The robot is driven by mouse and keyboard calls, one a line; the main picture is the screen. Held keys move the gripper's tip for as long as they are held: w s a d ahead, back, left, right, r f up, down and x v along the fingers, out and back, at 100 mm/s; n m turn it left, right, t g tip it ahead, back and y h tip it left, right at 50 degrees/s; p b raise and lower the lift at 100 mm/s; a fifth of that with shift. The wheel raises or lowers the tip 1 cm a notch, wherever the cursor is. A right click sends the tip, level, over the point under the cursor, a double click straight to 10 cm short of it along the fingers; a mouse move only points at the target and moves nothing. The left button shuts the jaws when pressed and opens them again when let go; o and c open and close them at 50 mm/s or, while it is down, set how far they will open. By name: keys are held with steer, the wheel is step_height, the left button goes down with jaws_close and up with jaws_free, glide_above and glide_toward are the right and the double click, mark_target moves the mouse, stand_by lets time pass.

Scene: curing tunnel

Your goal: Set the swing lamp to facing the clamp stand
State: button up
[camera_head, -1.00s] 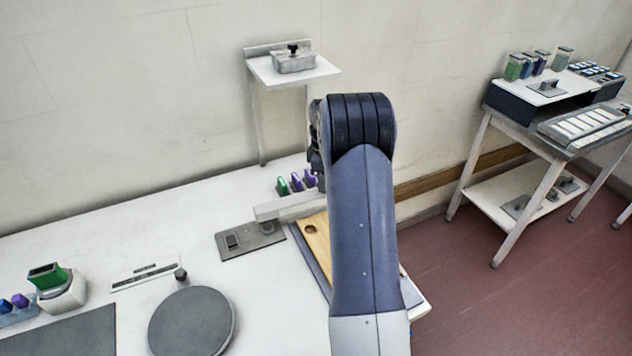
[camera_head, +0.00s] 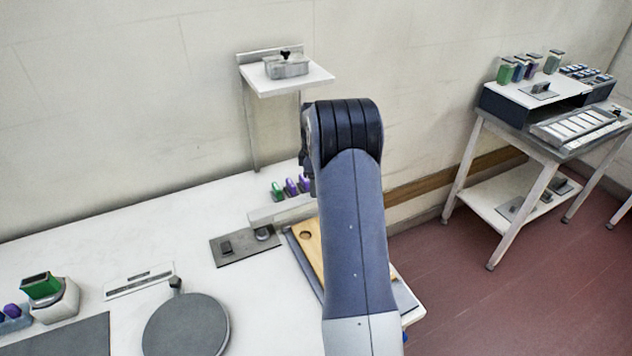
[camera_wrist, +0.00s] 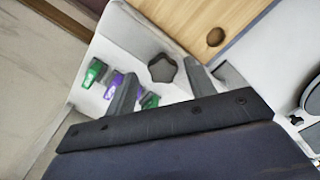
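What I take to be the swing lamp is a pale bar (camera_head: 278,211) over a dark base plate (camera_head: 240,249) near the bench's back right. Its right end is hidden behind my arm. In the wrist view, a dark star-shaped knob (camera_wrist: 162,68) shows between the fingers of my gripper (camera_wrist: 160,72). The fingers are apart, and I see no contact with the knob. In the head view my gripper is mostly hidden by my own arm. I cannot tell which thing is the clamp stand, nor which way the lamp faces.
Small green and purple items (camera_head: 291,187) stand behind the bar; they also show in the wrist view (camera_wrist: 113,85). A wooden board (camera_head: 309,248) lies to the right. A grey disc (camera_head: 186,326) is at the front left. A raised shelf (camera_head: 290,83) stands at the back.

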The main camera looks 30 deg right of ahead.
step_height(320, 180, up, 11)
steer(key=b, duration=0.1)
stand_by(0.6)
steer(key=shift+f, duration=0.15)
step_height(320, 180, down, 11)
steer(key=shift+s+r+p, duration=0.1)
steer(key=shift+r+p, duration=0.05)
steer(key=shift+p, duration=0.4)
steer(key=shift+s, duration=0.35)
